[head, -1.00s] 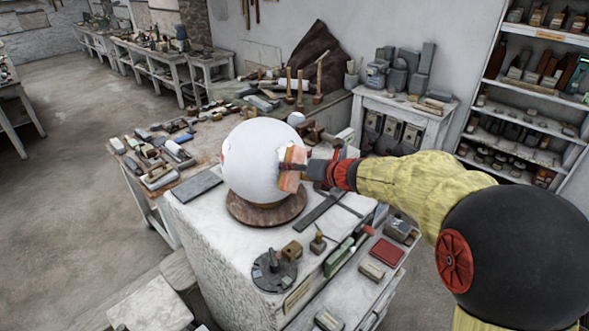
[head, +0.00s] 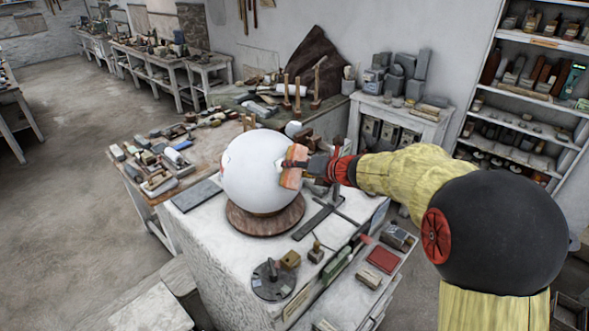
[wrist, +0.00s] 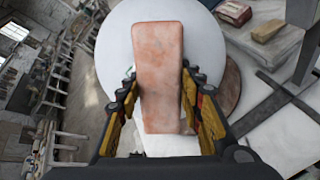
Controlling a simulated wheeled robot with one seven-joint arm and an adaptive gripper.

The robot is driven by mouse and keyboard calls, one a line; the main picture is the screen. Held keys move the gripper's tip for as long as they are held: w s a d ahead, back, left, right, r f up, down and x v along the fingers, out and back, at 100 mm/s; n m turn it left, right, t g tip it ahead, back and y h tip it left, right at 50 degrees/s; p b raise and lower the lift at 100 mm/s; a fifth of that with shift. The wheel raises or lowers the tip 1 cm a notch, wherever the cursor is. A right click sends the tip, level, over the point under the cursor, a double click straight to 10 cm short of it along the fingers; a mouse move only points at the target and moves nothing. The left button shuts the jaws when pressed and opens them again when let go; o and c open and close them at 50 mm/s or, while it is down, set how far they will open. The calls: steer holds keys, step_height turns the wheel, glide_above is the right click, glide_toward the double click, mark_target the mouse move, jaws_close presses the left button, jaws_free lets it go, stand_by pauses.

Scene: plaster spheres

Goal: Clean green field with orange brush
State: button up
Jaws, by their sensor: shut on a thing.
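A large white plaster sphere (head: 255,176) rests on a round brown wooden base (head: 243,222) on the white bench. A small reddish mark shows at its left edge. My gripper (head: 312,167) is at the sphere's right side, shut on an orange brush (head: 292,168), a worn block. The brush is against or very near the sphere; I cannot tell if it touches. In the wrist view the brush (wrist: 158,70) stands between the two fingers in front of the sphere (wrist: 116,62) and covers its middle.
A tool-covered table (head: 165,155) stands behind left. Open floor (head: 75,190) lies at left.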

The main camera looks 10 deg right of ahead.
mark_target(295, 181)
steer(key=shift+s+f, duration=0.1)
steer(key=shift+s+a+f+b, duration=0.1)
steer(key=shift+s+f+b, duration=0.1)
steer(key=shift+s+b, duration=0.3)
steer(key=shift+s+a+f+b, duration=0.1)
steer(key=shift+s+f+b, duration=0.1)
steer(key=shift+s, duration=0.5)
steer(key=shift+x, duration=0.75)
steer(key=shift+s+a+f+b, duration=0.4)
steer(key=shift+s+f+b, duration=0.25)
steer(key=shift+f+b, duration=0.15)
steer(key=shift+r, duration=0.1)
steer(key=shift+w, duration=0.1)
